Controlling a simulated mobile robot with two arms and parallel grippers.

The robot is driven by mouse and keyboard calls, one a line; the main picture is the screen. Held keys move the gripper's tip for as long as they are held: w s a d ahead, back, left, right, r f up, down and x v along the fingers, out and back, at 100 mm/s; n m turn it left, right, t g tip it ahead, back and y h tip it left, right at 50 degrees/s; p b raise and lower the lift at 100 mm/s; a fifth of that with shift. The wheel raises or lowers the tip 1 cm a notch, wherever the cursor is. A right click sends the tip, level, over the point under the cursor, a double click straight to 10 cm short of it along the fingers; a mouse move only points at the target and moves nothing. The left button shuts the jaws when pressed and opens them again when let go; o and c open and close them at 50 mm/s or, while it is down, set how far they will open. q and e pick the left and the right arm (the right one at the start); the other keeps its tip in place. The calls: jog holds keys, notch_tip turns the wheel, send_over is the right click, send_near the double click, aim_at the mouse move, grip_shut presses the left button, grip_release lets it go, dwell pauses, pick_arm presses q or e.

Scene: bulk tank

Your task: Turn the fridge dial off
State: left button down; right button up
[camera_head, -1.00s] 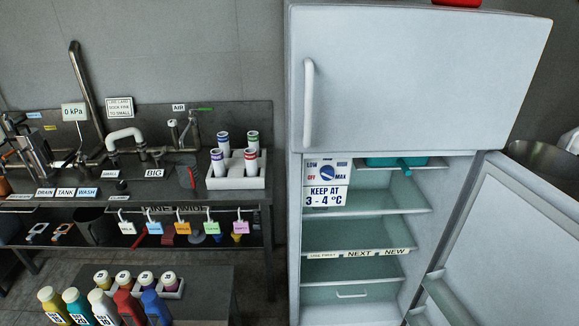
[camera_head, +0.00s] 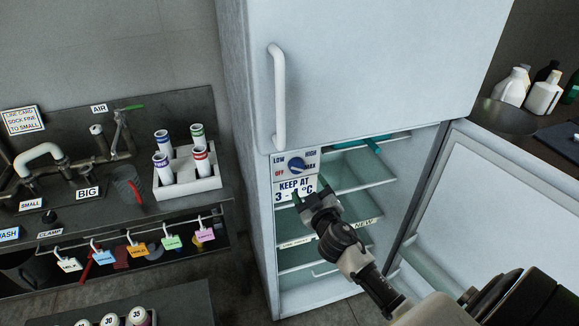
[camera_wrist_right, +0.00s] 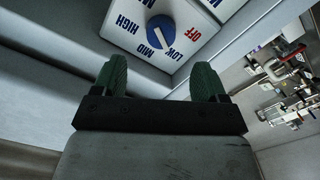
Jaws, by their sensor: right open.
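The fridge dial (camera_head: 296,164) is a round blue knob with a light pointer line on a white panel marked OFF, LOW, HIGH and MAX, inside the open lower part of the fridge (camera_head: 360,75). In the right wrist view the dial (camera_wrist_right: 160,30) lies just beyond the fingertips, its line toward the lower right, near LOW and MID. My right gripper (camera_head: 307,192) is below the dial in the head view, in front of the KEEP AT label (camera_head: 293,186). Its green fingers (camera_wrist_right: 160,75) are apart and empty, not touching the dial. My left gripper is out of view.
The open fridge door (camera_head: 500,205) stands to the right of my right arm. Fridge shelves (camera_head: 370,178) lie behind the gripper. A bench on the left holds a white rack (camera_head: 190,180) of tubes, with hanging coloured tags below.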

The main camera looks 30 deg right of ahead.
aim_at(299, 169)
jog(key=x, duration=0.9)
jog(key=shift+a+f+p, duration=0.1)
jog(key=shift+p, duration=0.2)
jog(key=shift+c, duration=0.5)
jog(key=c, duration=0.8)
jog(key=shift+n, duration=0.5)
jog(key=n, duration=0.4)
jog(key=shift+n+b, duration=0.4)
jog(key=n, duration=0.6)
